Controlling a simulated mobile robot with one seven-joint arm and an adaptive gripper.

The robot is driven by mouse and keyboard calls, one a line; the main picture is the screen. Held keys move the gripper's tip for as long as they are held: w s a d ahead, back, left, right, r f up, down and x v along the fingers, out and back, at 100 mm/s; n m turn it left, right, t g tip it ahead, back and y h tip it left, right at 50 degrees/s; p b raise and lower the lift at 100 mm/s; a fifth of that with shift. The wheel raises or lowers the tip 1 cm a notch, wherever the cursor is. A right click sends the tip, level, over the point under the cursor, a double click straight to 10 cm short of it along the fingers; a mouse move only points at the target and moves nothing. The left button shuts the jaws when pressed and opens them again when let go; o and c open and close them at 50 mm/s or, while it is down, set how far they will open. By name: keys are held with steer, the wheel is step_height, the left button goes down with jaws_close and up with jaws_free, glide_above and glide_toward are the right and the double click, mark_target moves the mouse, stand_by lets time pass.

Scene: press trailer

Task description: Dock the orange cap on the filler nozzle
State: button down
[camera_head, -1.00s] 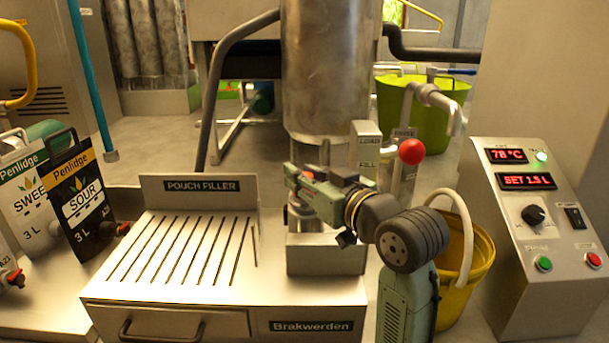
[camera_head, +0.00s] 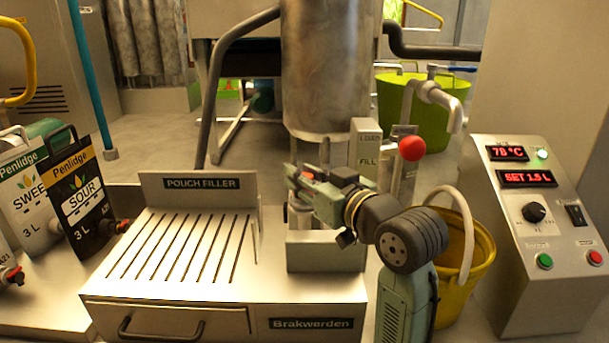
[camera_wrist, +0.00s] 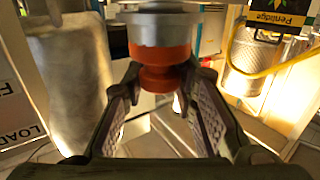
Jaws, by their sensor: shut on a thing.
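The orange cap (camera_wrist: 163,68) is at my fingertips in the wrist view, with a wider upper part and a narrower lower knob. A grey metal ring (camera_wrist: 160,28), seemingly the filler nozzle, is right above the cap; they look to be touching, but I cannot tell whether the cap is seated. My gripper (camera_wrist: 161,78) is shut on the cap, one finger on each side. In the head view my gripper (camera_head: 300,188) points left at the pouch filler (camera_head: 200,228), in front of the filler's post.
A fill lever with a red ball (camera_head: 412,148) stands just behind my wrist. A yellow bucket (camera_head: 480,262) and the control panel (camera_head: 535,225) are at the right. Juice boxes, one labelled Sour (camera_head: 85,205), stand at the left. The slotted tray is clear.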

steer(key=shift+f, duration=0.3)
steer(key=c, duration=1.6)
jaws_free()
steer(key=shift+p+v, duration=0.35)
steer(key=shift+v, duration=5.15)
